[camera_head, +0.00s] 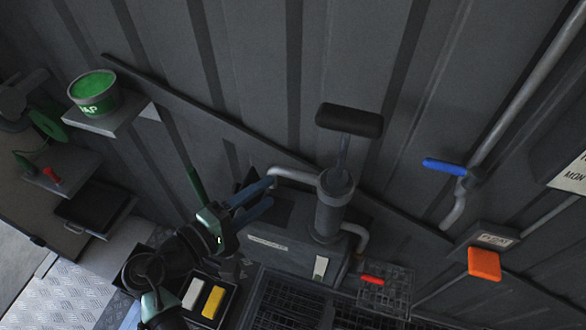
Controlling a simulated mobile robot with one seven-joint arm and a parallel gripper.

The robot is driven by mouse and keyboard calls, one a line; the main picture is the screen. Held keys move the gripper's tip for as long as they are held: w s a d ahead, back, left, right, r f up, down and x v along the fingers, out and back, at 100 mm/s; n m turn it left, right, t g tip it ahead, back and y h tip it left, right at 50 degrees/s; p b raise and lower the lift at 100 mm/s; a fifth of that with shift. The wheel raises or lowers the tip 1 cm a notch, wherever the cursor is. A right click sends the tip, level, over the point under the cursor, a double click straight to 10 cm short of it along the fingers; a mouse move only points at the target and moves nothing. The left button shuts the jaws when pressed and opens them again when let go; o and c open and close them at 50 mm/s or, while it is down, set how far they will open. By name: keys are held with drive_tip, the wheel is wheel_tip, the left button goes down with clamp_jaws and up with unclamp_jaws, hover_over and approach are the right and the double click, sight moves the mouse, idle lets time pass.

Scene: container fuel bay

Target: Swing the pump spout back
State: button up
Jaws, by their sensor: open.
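The hand pump (333,205) is a grey upright cylinder with a black T-handle (349,120) on a rod above it. Its pale bent spout (293,173) runs from the pump's upper part to the left and bends down at its end. My gripper (272,192) has blue fingers and is open, pointing right, just left of the pump. Its upper fingertip overlaps the spout's lower end in the picture; I cannot tell whether they touch. A second bent pipe (356,236) leaves the pump's right side.
The pump stands by a grey box (277,244). Below are dark grates (287,303), a tray with white and yellow blocks (214,300), and a red piece (372,281). A green tub (95,93) sits on a left shelf. A blue-levered tap (444,166) and orange block (484,264) are right.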

sight(289, 177)
drive_tip(key=x, duration=0.9)
drive_tip(key=shift+a, duration=0.1)
drive_tip(key=shift+s, duration=0.1)
clamp_jaws()
idle(1.0)
